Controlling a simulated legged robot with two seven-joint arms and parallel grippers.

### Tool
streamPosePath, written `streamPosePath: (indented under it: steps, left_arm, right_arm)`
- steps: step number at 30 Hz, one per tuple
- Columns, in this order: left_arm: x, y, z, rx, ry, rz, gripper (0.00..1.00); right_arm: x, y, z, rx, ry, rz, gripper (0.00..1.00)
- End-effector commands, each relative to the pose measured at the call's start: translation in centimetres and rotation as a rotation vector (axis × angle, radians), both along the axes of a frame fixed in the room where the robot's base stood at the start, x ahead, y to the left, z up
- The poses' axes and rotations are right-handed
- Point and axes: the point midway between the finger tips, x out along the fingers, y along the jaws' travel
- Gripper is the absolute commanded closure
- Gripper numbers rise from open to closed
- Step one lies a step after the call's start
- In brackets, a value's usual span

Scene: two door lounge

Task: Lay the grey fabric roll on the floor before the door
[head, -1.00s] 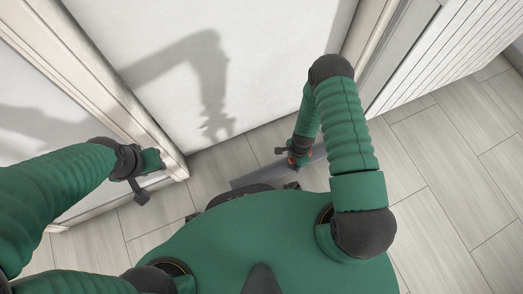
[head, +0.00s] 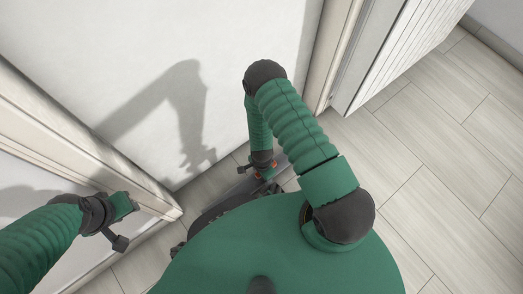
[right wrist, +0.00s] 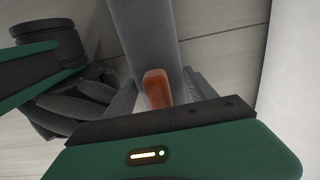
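The grey fabric roll (right wrist: 150,35) runs up from between the fingers of my right gripper (right wrist: 160,95) in the right wrist view. The fingers flank it on both sides, with an orange part between them. In the head view my right gripper (head: 263,172) is low, near the floor, beside my body. Only a small grey piece of the roll (head: 287,175) shows there; my arm and body hide the rest. I cannot tell whether the roll touches the floor. A plain white door-like panel (head: 230,70) stands just ahead. My left gripper (head: 120,222) is near the left frame, with no object visible in it.
A pale frame (head: 70,125) runs close by my left gripper. Another frame edge (head: 335,50) and a white slatted panel (head: 412,45) stand to the right. The pale tiled floor (head: 430,150) is clear on the right. One of my black wheel-like parts shows in the wrist view.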

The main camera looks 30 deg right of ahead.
Motion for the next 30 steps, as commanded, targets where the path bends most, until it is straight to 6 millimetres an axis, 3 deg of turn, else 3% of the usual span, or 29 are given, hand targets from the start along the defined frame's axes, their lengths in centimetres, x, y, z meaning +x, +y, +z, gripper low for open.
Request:
streamPosePath:
  steps: [1,4,20,23,30]
  left_arm:
    - [0.0,0.0,0.0,0.000,0.000,0.001,0.64]
    - [0.0,0.0,0.0,0.000,0.000,0.001,0.64]
    - [0.0,0.0,0.2,0.000,0.001,0.001,0.64]
    - [0.0,0.0,1.3,0.000,0.001,0.001,0.64]
    - [0.0,0.0,6.2,0.000,0.000,0.001,0.64]
  right_arm:
    - [0.0,0.0,0.0,0.000,0.000,0.000,0.27]
    - [0.0,0.0,0.0,0.002,0.000,0.001,0.15]
    - [-0.3,0.1,0.1,0.004,0.008,0.001,0.15]
    - [-0.4,0.1,1.5,0.005,0.009,0.000,0.15]
    - [-0.2,0.1,8.0,0.006,0.006,0.000,0.15]
